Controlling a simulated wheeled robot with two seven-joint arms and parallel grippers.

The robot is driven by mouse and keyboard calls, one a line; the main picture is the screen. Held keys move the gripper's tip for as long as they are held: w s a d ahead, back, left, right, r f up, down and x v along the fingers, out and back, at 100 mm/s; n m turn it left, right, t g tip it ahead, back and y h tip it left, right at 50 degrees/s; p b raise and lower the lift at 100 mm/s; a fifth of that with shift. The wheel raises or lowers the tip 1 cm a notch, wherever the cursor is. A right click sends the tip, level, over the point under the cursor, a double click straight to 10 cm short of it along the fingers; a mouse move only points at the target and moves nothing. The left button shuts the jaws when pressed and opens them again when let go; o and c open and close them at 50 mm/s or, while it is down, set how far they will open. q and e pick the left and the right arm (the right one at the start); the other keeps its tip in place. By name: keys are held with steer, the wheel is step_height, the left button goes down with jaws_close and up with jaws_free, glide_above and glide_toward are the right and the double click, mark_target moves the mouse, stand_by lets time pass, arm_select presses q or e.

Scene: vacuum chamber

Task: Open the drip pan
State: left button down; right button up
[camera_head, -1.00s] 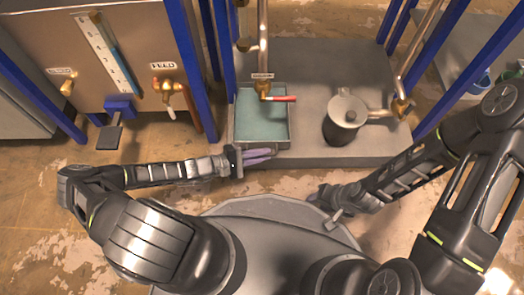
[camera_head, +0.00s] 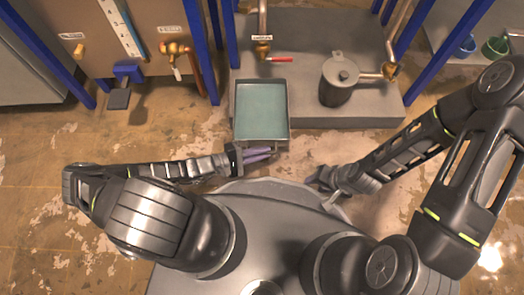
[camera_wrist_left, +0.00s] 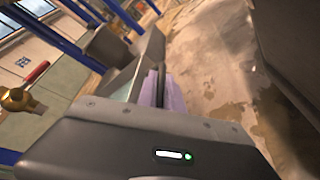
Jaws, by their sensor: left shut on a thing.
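The drip pan (camera_head: 287,112) is a rectangular grey metal pan with a teal inside, and it juts out past the front edge of the grey platform toward me. My left gripper (camera_head: 262,154) is at the pan's front side, its purplish fingers shut on the pan's front handle, which the fingers mostly hide. In the left wrist view the fingers (camera_wrist_left: 165,93) reach to the pan's metal wall (camera_wrist_left: 148,62). My right gripper (camera_head: 322,182) is low right of the pan, apart from it and empty; its jaw opening is not clear.
The grey platform (camera_head: 310,112) carries a lidded metal can (camera_head: 339,82) right of the pan. A tap with a red handle (camera_head: 280,59) is behind the pan. Blue posts (camera_head: 200,45) frame a tank at left.

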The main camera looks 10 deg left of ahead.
arm_select(q)
steer(key=c, duration=1.5)
jaws_free()
steer(key=p+v, duration=0.2)
steer(key=v, duration=0.5)
steer(key=shift+s+a, duration=0.2)
steer(key=shift+a, duration=0.1)
